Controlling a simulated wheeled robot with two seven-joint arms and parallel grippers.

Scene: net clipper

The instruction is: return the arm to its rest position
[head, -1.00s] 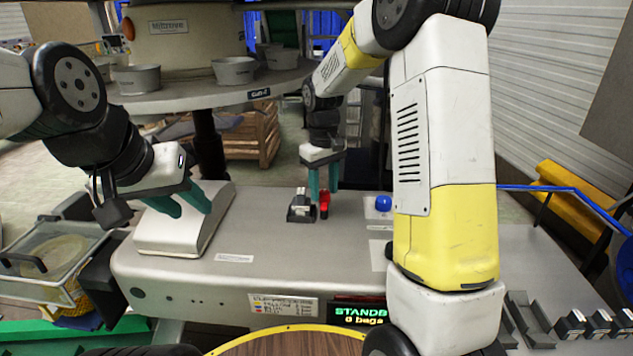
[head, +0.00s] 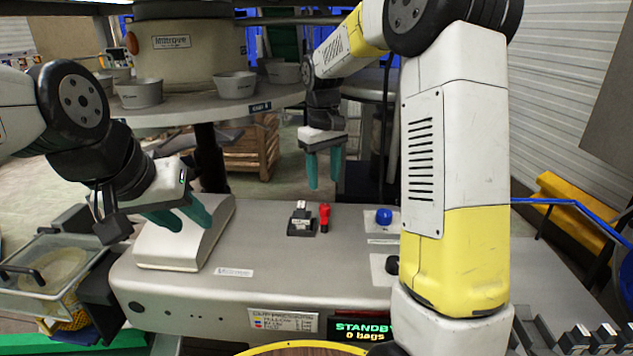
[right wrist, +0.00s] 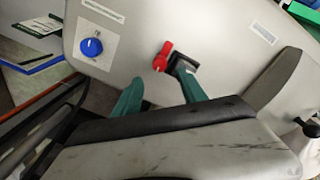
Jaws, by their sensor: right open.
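My right gripper (head: 324,170) is open and empty, with teal fingers pointing down. It hangs in the air above the far part of the machine top, above a red lever (head: 324,216) and a small black switch block (head: 301,219). In the right wrist view its fingers (right wrist: 160,98) are apart, and the red lever (right wrist: 162,57) lies beyond them, not touched. My left gripper (head: 186,215) is over the white sloped cover (head: 212,232) at the left. Its two teal fingers are apart with nothing seen between them; whether they touch the cover is unclear.
A blue knob (head: 383,216) stands on the grey machine top (head: 270,255) right of the lever. A round shelf (head: 205,112) with several metal bowls is behind. A clear-lidded box (head: 45,270) is at the left. Black clips (head: 575,338) lie at lower right.

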